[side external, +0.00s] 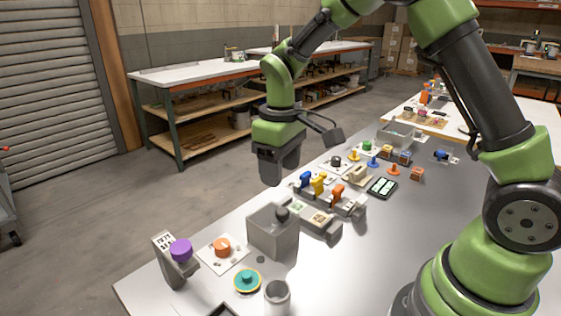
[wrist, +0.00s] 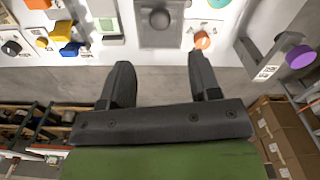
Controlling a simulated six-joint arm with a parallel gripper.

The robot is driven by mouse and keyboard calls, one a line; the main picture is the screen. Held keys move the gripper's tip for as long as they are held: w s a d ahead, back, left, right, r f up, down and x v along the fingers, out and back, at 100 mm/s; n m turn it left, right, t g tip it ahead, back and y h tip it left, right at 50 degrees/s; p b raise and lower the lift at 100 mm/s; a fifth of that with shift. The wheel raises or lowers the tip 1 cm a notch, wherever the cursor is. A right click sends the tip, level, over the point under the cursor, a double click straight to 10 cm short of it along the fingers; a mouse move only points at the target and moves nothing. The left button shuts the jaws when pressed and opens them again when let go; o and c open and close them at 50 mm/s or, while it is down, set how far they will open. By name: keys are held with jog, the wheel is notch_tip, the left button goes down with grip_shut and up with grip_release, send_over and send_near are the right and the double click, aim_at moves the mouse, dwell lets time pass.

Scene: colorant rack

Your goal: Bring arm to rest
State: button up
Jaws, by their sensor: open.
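My gripper (side external: 272,172) hangs from the green arm above the far edge of the table, pointing down. In the wrist view my gripper (wrist: 160,82) has its two dark fingers spread wide apart with nothing between them. The table (side external: 200,297) below carries the colorant pieces. A grey box (side external: 272,238) with a dark knob stands below and near the gripper, apart from it. A rack holds blue (side external: 305,179), yellow (side external: 318,184) and orange (side external: 337,194) pieces to the right of the gripper.
A purple knob (side external: 181,250) on a tilted stand, an orange knob (side external: 222,246) on a white plate, a teal disc (side external: 247,279) and a grey cylinder (side external: 277,296) stand at the near end. A grey bin (side external: 398,135) stands farther back. The air around the gripper is clear.

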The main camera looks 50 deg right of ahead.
jog(key=shift+r, duration=0.55)
jog(key=s+a+r+m+t+y, duration=0.1)
jog(key=s+r+m+t, duration=0.2)
jog(key=s+r, duration=0.6)
jog(key=s+a+r+m+t+y, duration=0.1)
jog(key=s+r+m+t, duration=0.2)
jog(key=s, duration=0.6)
jog(key=shift+s+r+t, duration=0.3)
jog(key=shift+r+t, duration=0.05)
jog(key=shift+t, duration=0.25)
jog(key=shift+a, duration=0.1)
